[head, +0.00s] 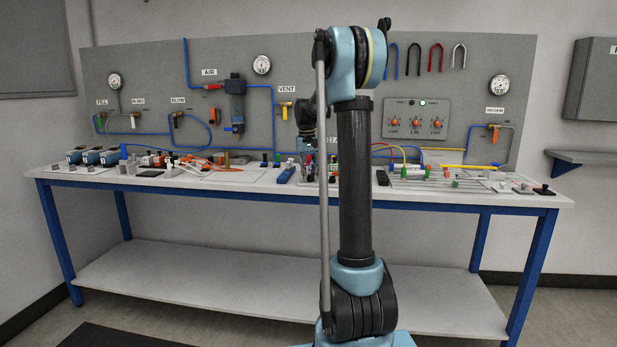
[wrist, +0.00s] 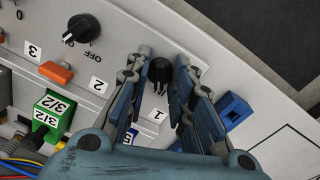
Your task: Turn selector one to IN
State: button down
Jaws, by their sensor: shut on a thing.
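In the wrist view my gripper (wrist: 158,76) has its two blue fingers on either side of a small black knob (wrist: 160,70), closed on it. A label reading 1 (wrist: 157,115) lies just below the knob on the pale plate; which way the knob points is hard to tell. In the head view a grey wall panel (head: 393,107) carries three orange selectors; the leftmost, selector one (head: 390,123), has a small label that seems to read 1 OUT.
A green block (wrist: 52,112) and wires lie lower left. A blue part (wrist: 234,108) is close on the right.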

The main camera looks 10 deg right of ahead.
jog(key=shift+w, duration=0.2)
dwell(0.3)
jog(key=c, duration=1.4)
grip_release()
jog(key=shift+s, duration=0.1)
jog(key=shift+o, duration=0.2)
notch_tip(320, 180, up, 12)
jog(key=shift+a, duration=0.35)
